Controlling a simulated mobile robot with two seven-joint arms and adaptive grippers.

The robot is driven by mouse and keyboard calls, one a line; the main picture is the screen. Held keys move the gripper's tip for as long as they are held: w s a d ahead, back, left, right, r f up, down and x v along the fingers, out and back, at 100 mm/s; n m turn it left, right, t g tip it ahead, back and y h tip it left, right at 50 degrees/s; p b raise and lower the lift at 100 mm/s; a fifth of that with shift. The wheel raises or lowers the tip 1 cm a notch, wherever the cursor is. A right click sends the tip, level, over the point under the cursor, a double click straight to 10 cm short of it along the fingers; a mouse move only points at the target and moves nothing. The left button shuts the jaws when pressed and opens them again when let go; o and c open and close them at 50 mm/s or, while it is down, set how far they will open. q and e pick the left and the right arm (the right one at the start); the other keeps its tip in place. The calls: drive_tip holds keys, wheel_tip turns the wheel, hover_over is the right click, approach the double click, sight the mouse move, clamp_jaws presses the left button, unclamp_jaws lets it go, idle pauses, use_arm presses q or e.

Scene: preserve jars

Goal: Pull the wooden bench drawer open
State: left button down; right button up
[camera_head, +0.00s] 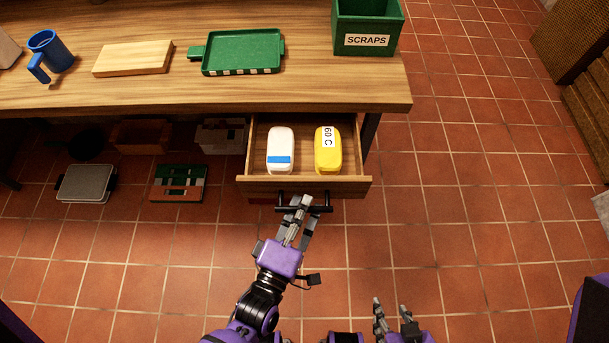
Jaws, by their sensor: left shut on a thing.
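The wooden bench drawer (260,186) stands pulled out from under the wooden bench (300,96). Its inside shows, with a white container with a blue stripe (280,145) and a yellow container labelled "60 C" (327,158) in it. A dark bar handle (322,208) is on the drawer front. My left gripper (299,205) is at the handle, its fingers shut on it; the fingers hide the middle of the handle. My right gripper (393,308) is low in the picture, away from the drawer, with its two fingers apart and nothing between them.
On the bench are a blue mug (48,52), a wooden board (133,58), a green tray (206,66) and a green "SCRAPS" bin (367,45). Several items, including a grey-lidded box (86,183), are below the bench.

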use_arm(q)
drive_tip(key=s, duration=0.6)
drive_tip(key=shift+s, duration=0.2)
drive_tip(key=shift+r, duration=0.1)
drive_tip(key=c, duration=1.8)
unclamp_jaws()
drive_tip(key=v, duration=0.7)
drive_tip(key=shift+s+a, duration=0.15)
drive_tip(key=shift+s, duration=0.1)
